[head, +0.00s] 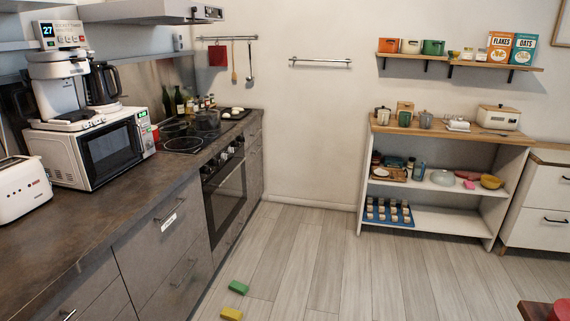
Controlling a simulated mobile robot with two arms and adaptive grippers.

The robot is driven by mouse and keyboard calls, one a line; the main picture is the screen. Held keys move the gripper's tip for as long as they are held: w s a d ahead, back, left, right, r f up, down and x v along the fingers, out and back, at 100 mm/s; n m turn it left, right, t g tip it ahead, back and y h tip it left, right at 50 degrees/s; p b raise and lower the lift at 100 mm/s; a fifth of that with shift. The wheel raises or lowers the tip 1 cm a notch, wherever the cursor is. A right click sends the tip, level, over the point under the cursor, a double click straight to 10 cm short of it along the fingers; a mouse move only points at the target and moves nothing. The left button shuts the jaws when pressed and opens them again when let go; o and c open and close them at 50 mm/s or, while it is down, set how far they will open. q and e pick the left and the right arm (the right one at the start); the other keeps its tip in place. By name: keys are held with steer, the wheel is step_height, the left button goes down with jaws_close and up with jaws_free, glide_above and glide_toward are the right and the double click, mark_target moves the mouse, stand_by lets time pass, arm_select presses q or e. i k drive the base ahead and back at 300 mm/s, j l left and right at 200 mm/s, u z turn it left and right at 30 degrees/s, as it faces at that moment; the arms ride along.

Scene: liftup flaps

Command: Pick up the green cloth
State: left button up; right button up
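A small green piece (238,287) lies on the wooden floor near the foot of the counter. It looks like a flat block or a folded cloth; at this size I cannot tell which. No other clear green cloth shows. Neither of my grippers is in view.
A yellow piece (231,313) lies on the floor near the green one. The dark counter (75,240) with drawers and an oven (225,188) runs along the left. An open shelf unit (365,192) stands at the back right. A table corner (536,310) shows bottom right. The middle floor is clear.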

mark_target(237, 286)
steer(key=i+z, duration=0.35)
steer(key=i, duration=0.9)
